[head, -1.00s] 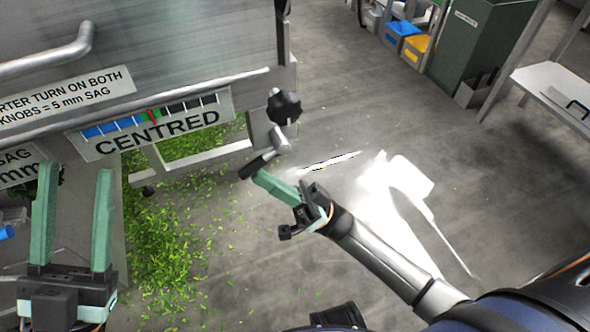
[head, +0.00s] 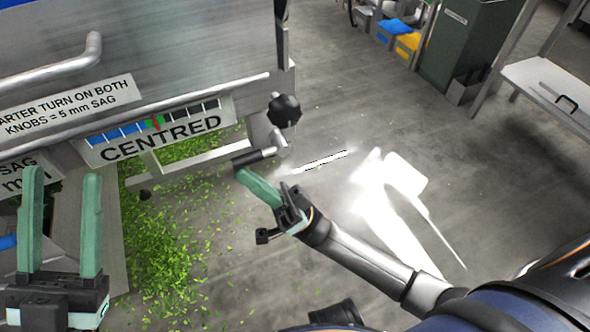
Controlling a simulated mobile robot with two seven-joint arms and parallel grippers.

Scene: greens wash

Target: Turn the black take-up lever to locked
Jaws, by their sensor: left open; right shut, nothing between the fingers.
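The black take-up lever (head: 254,158) sticks out to the left from a metal shaft below a black star knob (head: 285,110), at the right end of the machine. It lies nearly level in the picture. My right gripper (head: 244,174) is shut and empty, with its green fingertips just under the lever's left end. They look to be touching it or very close; I cannot tell which. My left gripper (head: 61,172) is open and empty at the lower left, in front of the machine's side. No locked marking for the lever is readable.
The machine carries a CENTRED scale plate (head: 158,137) and a metal handle rail (head: 60,66). Green leaf scraps (head: 165,245) litter the floor under it. A green cabinet (head: 455,45) and a metal table (head: 550,85) stand back right. The floor between is clear.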

